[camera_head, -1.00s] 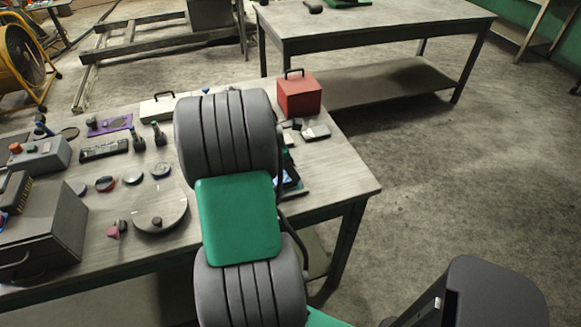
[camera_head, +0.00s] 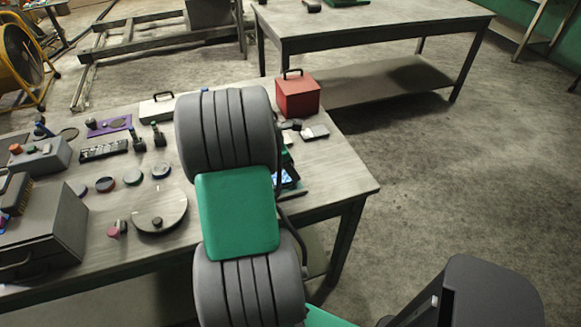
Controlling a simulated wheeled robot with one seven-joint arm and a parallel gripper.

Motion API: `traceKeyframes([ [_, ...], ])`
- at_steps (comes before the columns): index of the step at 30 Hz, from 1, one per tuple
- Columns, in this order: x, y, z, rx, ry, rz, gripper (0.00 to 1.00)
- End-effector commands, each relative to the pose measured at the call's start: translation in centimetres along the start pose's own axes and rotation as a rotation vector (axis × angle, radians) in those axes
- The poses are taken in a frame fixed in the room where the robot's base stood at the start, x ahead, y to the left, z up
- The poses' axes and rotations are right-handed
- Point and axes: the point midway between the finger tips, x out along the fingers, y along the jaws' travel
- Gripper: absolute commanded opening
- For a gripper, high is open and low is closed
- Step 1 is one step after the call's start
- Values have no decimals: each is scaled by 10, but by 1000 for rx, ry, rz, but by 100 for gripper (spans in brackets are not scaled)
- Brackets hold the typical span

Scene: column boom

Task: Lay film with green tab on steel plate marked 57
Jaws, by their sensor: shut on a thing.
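My gripper is not in view; my own grey and green arm links fill the middle of the picture and cover part of the near workbench (camera_head: 80,245). I cannot make out the film with the green tab. I see no steel plate on which a number 57 can be read. Whatever lies behind my arm on the bench is hidden.
The bench holds a round disc with a knob (camera_head: 160,211), small round pieces (camera_head: 132,176), a purple plate (camera_head: 108,127), a dark marked strip (camera_head: 104,150), a grey box (camera_head: 45,232) and a red box (camera_head: 298,97). Another table (camera_head: 380,25) stands behind; floor is clear at right.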

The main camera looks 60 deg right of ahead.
Motion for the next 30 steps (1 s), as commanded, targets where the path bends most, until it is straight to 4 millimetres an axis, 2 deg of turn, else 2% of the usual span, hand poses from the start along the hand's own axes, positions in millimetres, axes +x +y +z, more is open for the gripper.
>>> traceKeyframes([
  [26,2,0,-1,0,0,0,8],
  [27,2,0,-1,0,0,0,48],
  [30,2,0,-1,0,0,0,56],
])
